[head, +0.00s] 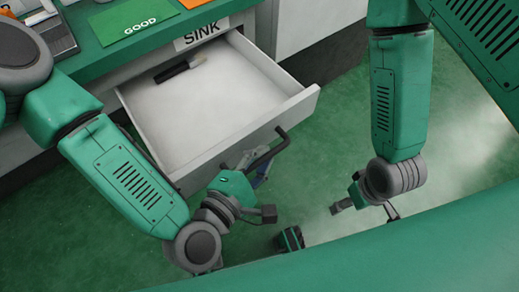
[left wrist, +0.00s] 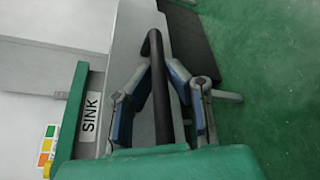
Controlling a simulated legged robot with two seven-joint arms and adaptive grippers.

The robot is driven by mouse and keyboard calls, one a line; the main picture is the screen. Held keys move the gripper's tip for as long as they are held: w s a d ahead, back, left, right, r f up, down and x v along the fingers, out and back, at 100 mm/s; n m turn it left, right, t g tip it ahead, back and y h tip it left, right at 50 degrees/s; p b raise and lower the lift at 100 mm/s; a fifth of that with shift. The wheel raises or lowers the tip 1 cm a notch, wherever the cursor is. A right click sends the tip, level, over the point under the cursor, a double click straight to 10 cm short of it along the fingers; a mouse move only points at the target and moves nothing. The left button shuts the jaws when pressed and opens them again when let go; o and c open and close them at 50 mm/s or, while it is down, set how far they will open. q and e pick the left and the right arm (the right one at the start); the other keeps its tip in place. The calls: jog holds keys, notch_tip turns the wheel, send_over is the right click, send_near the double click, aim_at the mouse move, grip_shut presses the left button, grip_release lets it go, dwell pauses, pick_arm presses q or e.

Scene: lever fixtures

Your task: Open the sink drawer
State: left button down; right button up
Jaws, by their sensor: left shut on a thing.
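The sink drawer (head: 215,105) stands pulled well out below the SINK label (head: 201,32) in the head view. Its inside is pale and nearly empty. A black bar handle (head: 268,152) is on its front panel. My left gripper (head: 262,165) is at this handle. In the left wrist view the handle (left wrist: 161,100) runs between the two fingers of my left gripper (left wrist: 159,70), which are closed on it. My right gripper (head: 350,200) hangs over the floor to the right, apart from the drawer; its fingers are too small to read.
A dark object (head: 180,69) lies at the back of the drawer. The green counter (head: 95,48) above carries a green GOOD card (head: 135,22) and an orange card (head: 192,3). Open green floor (head: 320,120) lies to the right of the drawer.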

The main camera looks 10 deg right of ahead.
pick_arm(q)
jog(key=shift+f, duration=0.15)
jog(key=c, duration=1.6)
grip_release()
jog(key=shift+o, duration=0.2)
jog(key=v, duration=1.2)
